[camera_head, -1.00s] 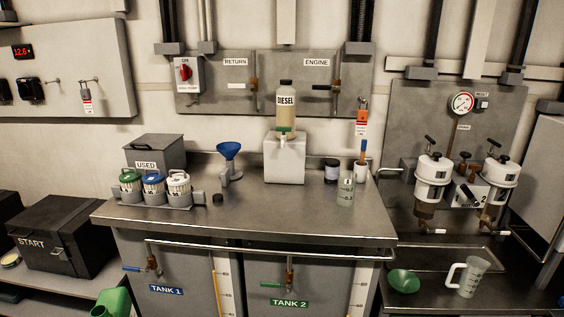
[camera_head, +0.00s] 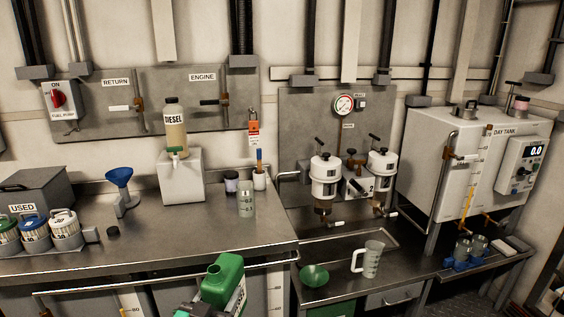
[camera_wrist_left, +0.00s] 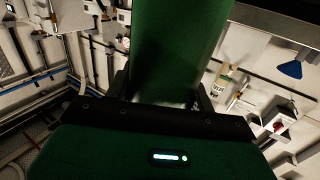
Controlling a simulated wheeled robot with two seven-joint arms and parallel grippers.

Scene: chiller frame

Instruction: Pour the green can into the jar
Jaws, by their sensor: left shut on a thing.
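The green can (camera_head: 222,279) is near the bottom middle of the head view, in front of the bench, its mouth end up and tilted left. My left gripper (camera_wrist_left: 163,95) is shut on it; the can fills the upper middle of the left wrist view (camera_wrist_left: 178,50). In the head view the fingers are mostly hidden. A clear graduated jar (camera_head: 247,205) stands upright on the bench top, beyond the can and apart from it. A whitish jug with a handle (camera_head: 371,260) stands on the lower right counter. My right gripper is out of view.
A green funnel (camera_head: 314,275) lies left of the jug. A blue funnel (camera_head: 119,180), a white dispenser block (camera_head: 181,176) with a diesel bottle, a dark-lidded pot (camera_head: 231,182) and a white cup (camera_head: 260,180) stand on the bench. A rail runs along its front.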

